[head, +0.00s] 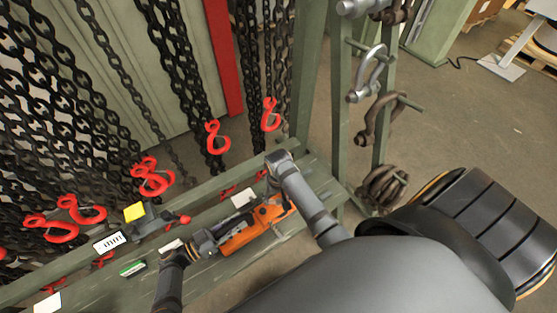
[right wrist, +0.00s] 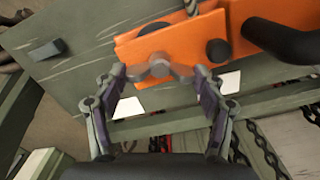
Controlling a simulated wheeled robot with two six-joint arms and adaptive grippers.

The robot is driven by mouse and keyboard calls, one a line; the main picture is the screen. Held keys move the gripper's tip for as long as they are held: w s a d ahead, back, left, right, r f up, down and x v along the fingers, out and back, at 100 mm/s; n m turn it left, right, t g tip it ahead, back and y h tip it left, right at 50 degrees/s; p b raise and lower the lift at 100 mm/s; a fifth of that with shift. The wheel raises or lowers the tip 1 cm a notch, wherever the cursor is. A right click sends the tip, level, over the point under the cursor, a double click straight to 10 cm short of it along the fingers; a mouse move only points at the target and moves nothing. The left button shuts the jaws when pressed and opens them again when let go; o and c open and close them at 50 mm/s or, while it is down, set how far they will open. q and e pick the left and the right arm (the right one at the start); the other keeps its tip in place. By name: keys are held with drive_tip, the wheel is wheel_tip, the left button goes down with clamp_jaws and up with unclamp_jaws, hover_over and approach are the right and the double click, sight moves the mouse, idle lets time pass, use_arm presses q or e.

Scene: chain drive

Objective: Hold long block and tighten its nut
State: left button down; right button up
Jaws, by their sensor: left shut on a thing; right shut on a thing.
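The long orange block (head: 245,232) lies along the green bench in the head view. In the right wrist view the orange block (right wrist: 185,40) fills the top, with a grey lobed nut (right wrist: 158,69) on its near face. My right gripper (right wrist: 158,80) has its two fingertips on either side of the nut, shut on its lobes. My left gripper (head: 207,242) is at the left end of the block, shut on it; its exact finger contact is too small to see. In the head view my right arm hides part of the right gripper.
Black chains with red hooks (head: 217,137) hang behind the bench. A yellow tag (head: 134,211) and a white label (head: 109,241) are at the left. A green post with shackles (head: 370,75) stands right of the bench. Open floor lies further right.

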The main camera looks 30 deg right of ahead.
drive_tip(key=m, duration=0.7)
drive_tip(key=shift+w+r, duration=0.1)
drive_tip(key=m, duration=1.5)
drive_tip(key=shift+m, duration=0.4)
drive_tip(key=m, duration=0.3)
drive_tip(key=shift+m, duration=2.1)
